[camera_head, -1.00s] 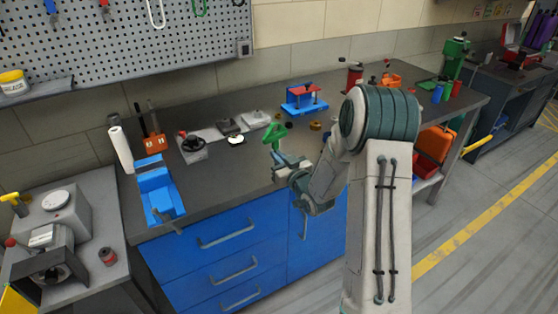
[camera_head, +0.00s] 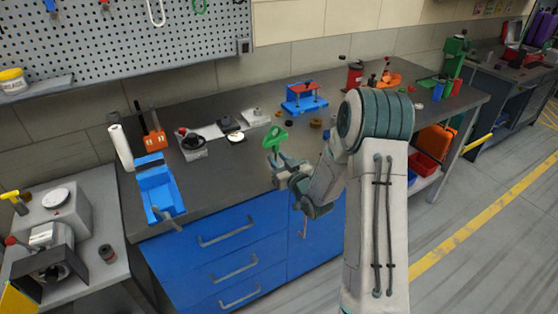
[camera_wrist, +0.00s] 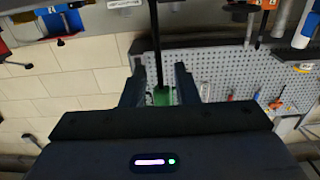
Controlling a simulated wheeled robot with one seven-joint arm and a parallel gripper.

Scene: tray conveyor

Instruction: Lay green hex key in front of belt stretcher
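The green hex key (camera_head: 275,138) is in my gripper (camera_head: 279,160), held upright-ish above the front part of the dark workbench. In the wrist view, its green part (camera_wrist: 163,97) sits between the two fingers (camera_wrist: 160,88), and a dark rod (camera_wrist: 156,45) runs from it. No piece on the bench is plainly marked as the belt stretcher. A grey device with a black handwheel (camera_head: 192,143) stands left of my gripper. A blue stand with a red top (camera_head: 304,98) stands behind it to the right. Which one is the belt stretcher I cannot tell.
A blue vice-like fixture (camera_head: 160,190) lies at the bench's left end. Small dark and brass parts (camera_head: 316,123) lie behind my gripper. A white disc (camera_head: 236,138) lies left of it. Bare bench top (camera_head: 228,178) is free at front left. A pegboard (camera_head: 120,40) hangs behind.

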